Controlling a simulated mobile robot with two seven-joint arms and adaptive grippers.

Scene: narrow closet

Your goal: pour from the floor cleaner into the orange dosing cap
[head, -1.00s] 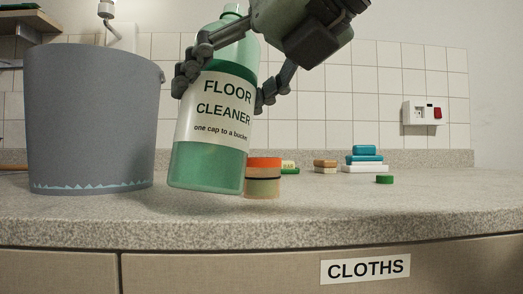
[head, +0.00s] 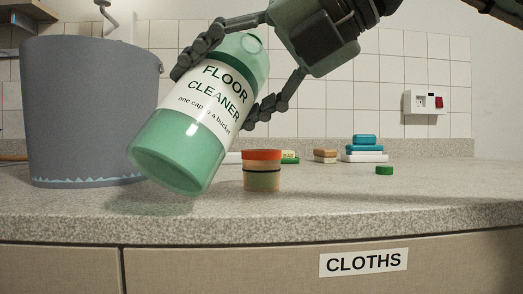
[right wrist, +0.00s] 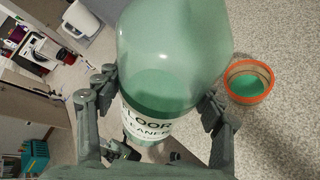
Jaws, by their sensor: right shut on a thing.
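The floor cleaner (head: 180,140) is a clear green bottle with a white label and green liquid in its lower part. It is tilted, base to the lower left and top to the upper right, and held above the counter. My right gripper (head: 215,95) is shut around its upper body; the right wrist view also shows the bottle (right wrist: 172,60) between the fingers. The orange dosing cap (head: 262,155) stands upright on the counter, right of the bottle and apart from it. In the right wrist view the orange-rimmed cap (right wrist: 248,66) shows green inside. My left gripper is not in view.
A grey bucket (head: 85,110) stands at the left. A small green screw cap (head: 384,170) lies on the counter (head: 430,200) at the right. Blue and white blocks (head: 365,146) and brown blocks (head: 325,155) stand behind, before the tiled wall. The counter's front right is clear.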

